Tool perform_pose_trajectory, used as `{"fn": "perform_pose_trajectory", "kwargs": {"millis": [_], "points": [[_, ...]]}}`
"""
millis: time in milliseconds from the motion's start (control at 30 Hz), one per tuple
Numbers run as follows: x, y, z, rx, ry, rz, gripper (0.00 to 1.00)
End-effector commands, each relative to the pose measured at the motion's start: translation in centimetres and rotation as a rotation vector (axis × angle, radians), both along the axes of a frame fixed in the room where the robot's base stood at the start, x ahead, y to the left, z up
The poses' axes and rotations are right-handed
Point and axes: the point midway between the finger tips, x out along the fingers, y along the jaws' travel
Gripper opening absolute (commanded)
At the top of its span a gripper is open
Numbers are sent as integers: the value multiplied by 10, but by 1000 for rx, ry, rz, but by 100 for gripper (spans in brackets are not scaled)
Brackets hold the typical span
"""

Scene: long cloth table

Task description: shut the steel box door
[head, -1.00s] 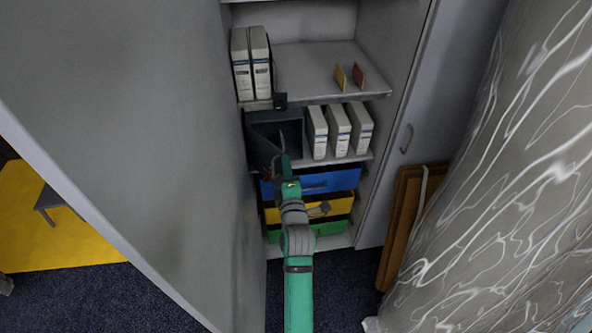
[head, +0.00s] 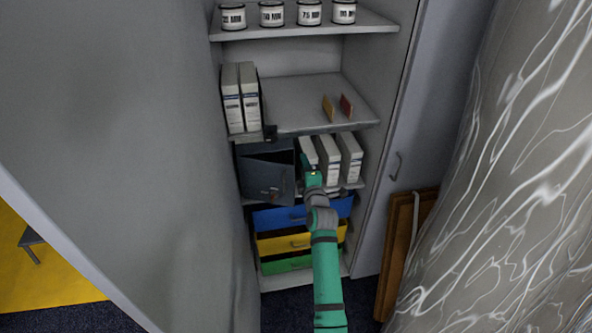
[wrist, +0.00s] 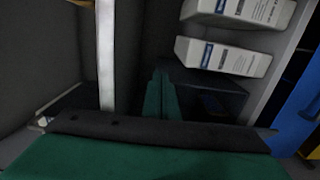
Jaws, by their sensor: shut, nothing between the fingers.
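The steel box (head: 249,152) is a dark grey box on the cabinet's middle shelf, left of the white binders. Its door (head: 268,182) stands ajar, angled outward, with a dark wedge of the inside showing above it. My gripper (head: 305,163) is just right of the door, in front of the binders; I cannot tell whether it touches the door. In the wrist view, the green fingers (wrist: 160,95) are together and empty, with dark surfaces around them. The fingertips are partly hidden by the arm in the head view.
White binders (head: 328,158) stand close to the right of the box. Blue, yellow and green drawers (head: 298,241) are below. A large grey panel (head: 120,130) fills the left, and a marbled column (head: 500,180) stands right.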

Motion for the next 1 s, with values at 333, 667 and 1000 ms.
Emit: {"fn": "perform_pose_trajectory", "kwargs": {"millis": [333,667,1000], "points": [[8,0,0,0,0,0,0],[7,-1,0,0,0,-1,0],[7,-16,0,1,0,-17,0]]}}
